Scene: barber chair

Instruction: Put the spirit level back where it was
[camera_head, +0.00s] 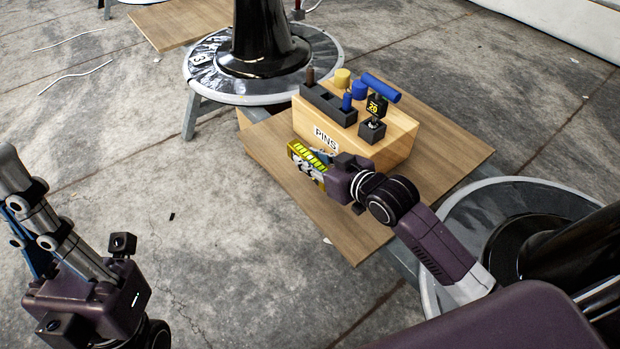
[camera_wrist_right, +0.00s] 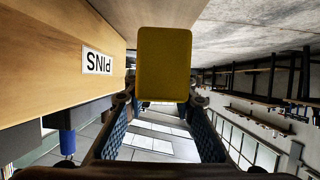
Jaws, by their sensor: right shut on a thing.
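The spirit level (camera_head: 304,160) is a short yellow-green bar with pale and dark marks on its side. My right gripper (camera_head: 328,172) is shut on it, in front of the wooden block's labelled face. In the right wrist view, its plain yellow end (camera_wrist_right: 164,62) stands out between the two fingers of the right gripper (camera_wrist_right: 163,105). I cannot tell whether it touches the board below. My left gripper (camera_head: 35,215) is at the lower left over the floor, far from the level. Its fingers overlap, so its opening is unclear.
A wooden block (camera_head: 390,150) labelled PINS stands on a brown board (camera_head: 345,235). Round chair bases (camera_head: 215,80) stand behind and at right. Floor at left is mostly clear.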

